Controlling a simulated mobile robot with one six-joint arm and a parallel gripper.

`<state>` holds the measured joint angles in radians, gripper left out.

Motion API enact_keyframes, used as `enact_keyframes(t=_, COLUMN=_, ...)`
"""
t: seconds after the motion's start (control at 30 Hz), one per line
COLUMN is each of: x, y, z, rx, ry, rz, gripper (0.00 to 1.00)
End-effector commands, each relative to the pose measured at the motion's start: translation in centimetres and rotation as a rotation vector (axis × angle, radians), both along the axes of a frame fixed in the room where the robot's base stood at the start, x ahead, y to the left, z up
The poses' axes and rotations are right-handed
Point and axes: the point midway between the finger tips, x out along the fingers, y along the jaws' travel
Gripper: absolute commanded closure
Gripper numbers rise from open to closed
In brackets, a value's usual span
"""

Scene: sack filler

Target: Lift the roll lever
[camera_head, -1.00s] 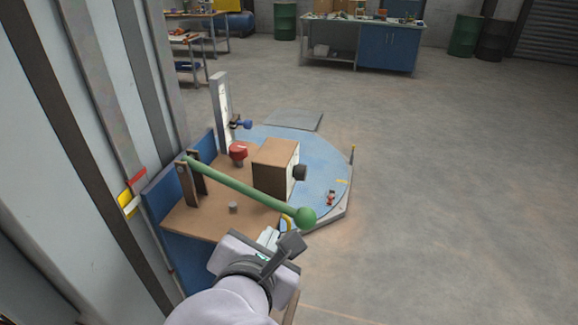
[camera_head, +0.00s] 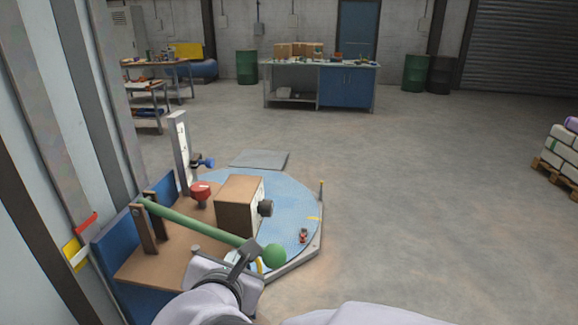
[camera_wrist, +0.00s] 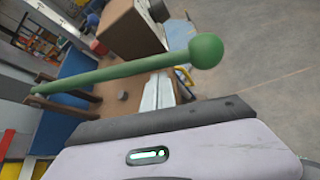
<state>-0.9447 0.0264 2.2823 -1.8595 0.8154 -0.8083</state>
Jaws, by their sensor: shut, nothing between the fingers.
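The roll lever (camera_head: 200,225) is a green bar with a round green ball end (camera_head: 274,256). It pivots at brown upright brackets (camera_head: 148,222) on a brown-topped bench and slopes down to the right. In the wrist view the lever (camera_wrist: 115,73) crosses above my gripper, with its ball (camera_wrist: 206,50) at upper right. My gripper (camera_wrist: 158,92) is shut and empty, its pale fingers below the bar near the ball end. I cannot tell whether they touch the bar.
A brown box (camera_head: 238,205) with a dark knob (camera_head: 265,208) and a red button (camera_head: 200,192) stand behind the lever. A blue round platform (camera_head: 300,200) lies beyond. A grey column (camera_head: 180,150) rises behind.

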Motion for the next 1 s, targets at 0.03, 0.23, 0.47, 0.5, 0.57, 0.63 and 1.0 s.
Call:
enact_keyframes(t=0.03, x=0.3, y=0.0, z=-0.3, rx=0.0, ry=0.0, rz=-0.001, gripper=1.0)
enact_keyframes(t=0.23, x=0.6, y=0.1, z=-0.2, rx=0.001, ry=0.0, rz=0.0, gripper=1.0)
enact_keyframes(t=0.47, x=0.5, y=0.0, z=-0.1, rx=-0.003, ry=0.0, rz=-0.001, gripper=1.0)
enact_keyframes(t=0.5, x=0.5, y=0.0, z=0.1, rx=-0.007, ry=0.001, rz=0.0, gripper=1.0)
enact_keyframes(t=0.57, x=0.5, y=-0.1, z=0.5, rx=-0.02, ry=0.002, rz=0.0, gripper=1.0)
enact_keyframes(t=0.63, x=0.5, y=-0.3, z=1.2, rx=-0.042, ry=0.003, rz=-0.001, gripper=1.0)
enact_keyframes(t=1.0, x=0.5, y=-1.5, z=7.4, rx=-0.303, ry=0.023, rz=-0.002, gripper=1.0)
